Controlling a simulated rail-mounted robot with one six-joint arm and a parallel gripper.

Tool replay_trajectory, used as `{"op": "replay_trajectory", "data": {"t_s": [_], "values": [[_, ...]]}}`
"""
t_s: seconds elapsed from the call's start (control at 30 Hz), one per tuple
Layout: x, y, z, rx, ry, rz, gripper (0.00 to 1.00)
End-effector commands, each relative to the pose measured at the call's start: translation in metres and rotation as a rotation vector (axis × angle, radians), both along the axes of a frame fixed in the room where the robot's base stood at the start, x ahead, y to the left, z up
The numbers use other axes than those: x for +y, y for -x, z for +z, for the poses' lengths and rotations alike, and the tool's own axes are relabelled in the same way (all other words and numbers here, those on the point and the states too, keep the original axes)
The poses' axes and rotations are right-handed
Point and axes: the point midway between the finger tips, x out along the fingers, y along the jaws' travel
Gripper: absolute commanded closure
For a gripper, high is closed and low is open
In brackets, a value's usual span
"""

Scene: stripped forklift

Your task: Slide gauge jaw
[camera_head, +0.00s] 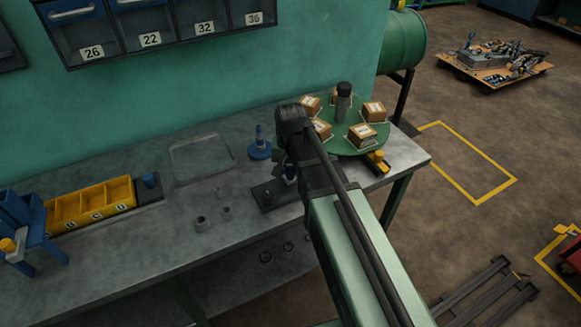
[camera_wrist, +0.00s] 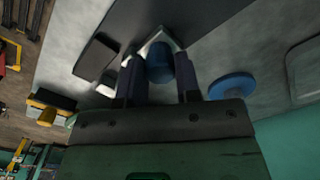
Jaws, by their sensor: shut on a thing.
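The gauge has a dark flat base plate (camera_head: 266,197) lying on the grey bench, partly hidden by my arm; the plate also shows in the wrist view (camera_wrist: 196,22). A pale angled jaw piece (camera_wrist: 156,38) stands on it, with a blue round knob (camera_wrist: 160,66) beside it. My gripper (camera_wrist: 161,75) is shut on the blue knob, one finger on each side. A smaller pale block (camera_wrist: 107,84) sits near the left finger. In the head view my gripper (camera_head: 290,173) is low over the plate and mostly hidden by my arm.
A blue round-based piece (camera_head: 260,149) stands just behind the gauge. A green turntable (camera_head: 350,145) with boxes is at the right.

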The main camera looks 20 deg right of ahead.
Motion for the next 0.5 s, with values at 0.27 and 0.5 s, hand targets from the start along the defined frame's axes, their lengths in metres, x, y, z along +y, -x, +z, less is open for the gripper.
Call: {"op": "replay_trajectory", "data": {"t_s": [0.27, 0.5], "values": [[0.013, 0.003, 0.000, 0.000, 0.000, 0.002, 1.00], [0.016, 0.004, 0.000, 0.001, -0.003, 0.001, 1.00]]}}
